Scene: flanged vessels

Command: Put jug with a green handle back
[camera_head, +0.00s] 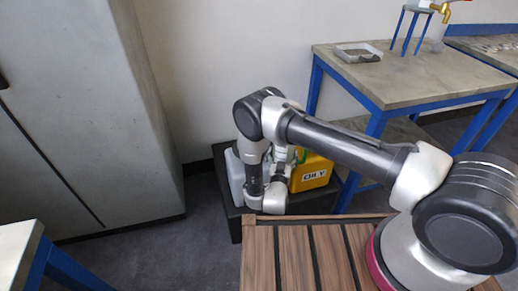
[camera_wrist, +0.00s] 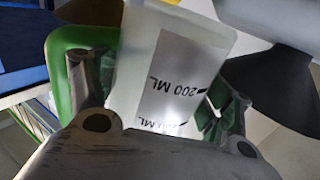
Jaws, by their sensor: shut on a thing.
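The jug (camera_wrist: 185,60) fills the middle of the wrist view. It is whitish and translucent, with a pale label reading "200 ML" upside down. Its green handle (camera_wrist: 62,60) shows at the left. My gripper (camera_wrist: 155,98) is shut on the jug, with one green-padded finger on the left by the handle and the other on the right wall. In the head view my arm bends down over a black stand at the wall, and my wrist largely hides the gripper and jug. The jug's base contact cannot be told.
The black stand (camera_head: 232,210) carries a yellow "OILY" container (camera_head: 318,172) and a whitish container (camera_head: 235,175) close around my wrist. A grey cabinet (camera_head: 90,110) stands left. A blue-legged table (camera_head: 420,75) stands right. Dark flared shapes, one at right (camera_wrist: 275,85), flank the jug.

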